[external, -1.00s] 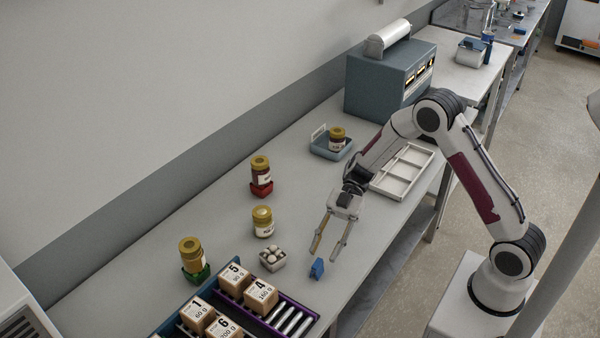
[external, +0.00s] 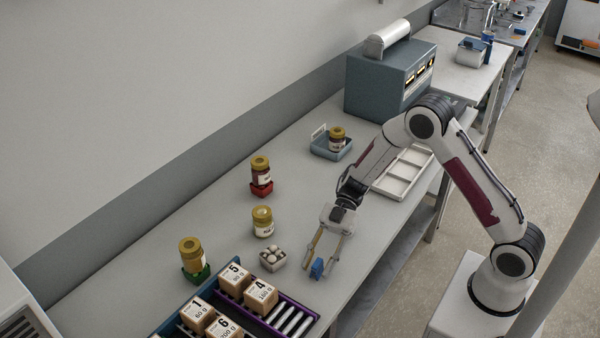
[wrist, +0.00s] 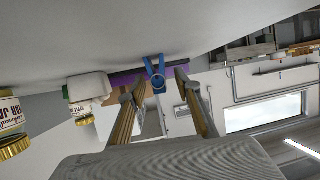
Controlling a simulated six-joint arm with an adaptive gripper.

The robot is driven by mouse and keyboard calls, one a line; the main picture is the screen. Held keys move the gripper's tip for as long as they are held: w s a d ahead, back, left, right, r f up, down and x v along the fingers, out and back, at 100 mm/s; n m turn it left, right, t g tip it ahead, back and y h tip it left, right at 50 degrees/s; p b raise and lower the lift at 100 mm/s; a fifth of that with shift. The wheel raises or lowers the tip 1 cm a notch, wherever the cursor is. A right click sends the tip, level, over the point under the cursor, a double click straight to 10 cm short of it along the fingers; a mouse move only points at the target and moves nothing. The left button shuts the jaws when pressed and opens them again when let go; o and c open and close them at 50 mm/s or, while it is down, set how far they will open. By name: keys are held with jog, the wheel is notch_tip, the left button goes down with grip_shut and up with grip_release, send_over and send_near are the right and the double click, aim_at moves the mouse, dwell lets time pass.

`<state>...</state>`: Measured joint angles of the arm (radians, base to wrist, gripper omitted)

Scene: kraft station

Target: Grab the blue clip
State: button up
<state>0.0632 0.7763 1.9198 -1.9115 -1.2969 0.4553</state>
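In the wrist view the clip (wrist: 156,74) lies between and just beyond the open fingertips (wrist: 156,88). Whether either finger touches it cannot be told.
A small tray with white round items (external: 272,259) stands left of my gripper. A rack (external: 312,318) holds several numbered boxes in front. Jars (external: 263,222) stand further left. A white divided tray (external: 404,181) lies behind. A grey-blue machine (external: 375,90) stands at the back.

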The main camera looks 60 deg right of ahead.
aim_at(318, 260)
jog(key=c, duration=0.9)
jog(key=shift+c, duration=0.2)
jog(key=shift+r, duration=0.2)
jog(key=shift+r, duration=4.85)
